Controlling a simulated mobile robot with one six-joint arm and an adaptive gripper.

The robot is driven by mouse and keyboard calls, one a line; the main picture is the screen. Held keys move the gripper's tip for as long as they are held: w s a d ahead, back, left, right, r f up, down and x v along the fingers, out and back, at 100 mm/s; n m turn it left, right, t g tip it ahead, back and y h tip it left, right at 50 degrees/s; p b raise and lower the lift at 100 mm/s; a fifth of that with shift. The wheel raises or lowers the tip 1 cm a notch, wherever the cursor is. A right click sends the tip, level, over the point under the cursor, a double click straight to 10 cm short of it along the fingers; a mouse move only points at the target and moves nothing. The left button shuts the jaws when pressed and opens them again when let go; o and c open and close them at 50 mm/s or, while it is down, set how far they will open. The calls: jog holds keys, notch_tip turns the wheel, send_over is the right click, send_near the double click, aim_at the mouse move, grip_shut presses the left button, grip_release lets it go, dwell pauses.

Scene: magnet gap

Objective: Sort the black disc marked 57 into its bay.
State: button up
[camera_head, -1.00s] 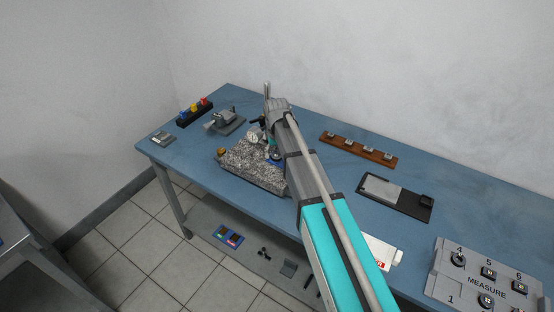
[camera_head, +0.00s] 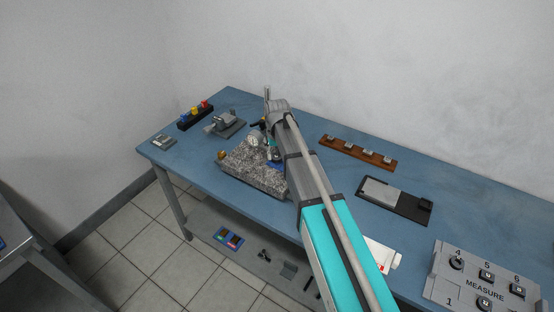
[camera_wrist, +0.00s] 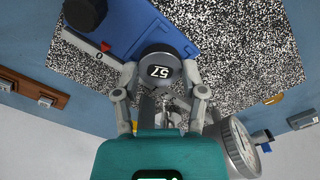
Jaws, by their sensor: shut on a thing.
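The black disc marked 57 (camera_wrist: 160,70) shows its white number in the wrist view. My gripper (camera_wrist: 160,78) has a fingertip on each side of it and is shut on it. The disc is over the edge of a blue block (camera_wrist: 128,30) on the speckled granite plate (camera_wrist: 250,50); I cannot tell whether it touches the block. In the head view my arm hides the disc and most of the gripper, above the granite plate (camera_head: 250,177). A grey panel lettered MEASURE (camera_head: 450,287), with numbered bays and several dark pieces, stands at the lower right.
A dial gauge (camera_wrist: 240,148) is close beside my gripper in the wrist view. On the blue table (camera_head: 320,200) are a wooden rack (camera_head: 350,151), a black tray (camera_head: 415,212), a grey vise-like device (camera_head: 226,124) and a rack of coloured pieces (camera_head: 194,116).

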jog(key=shift+r+p, duration=1.7)
jog(key=shift+r, duration=0.25)
jog(key=shift+d, duration=0.15)
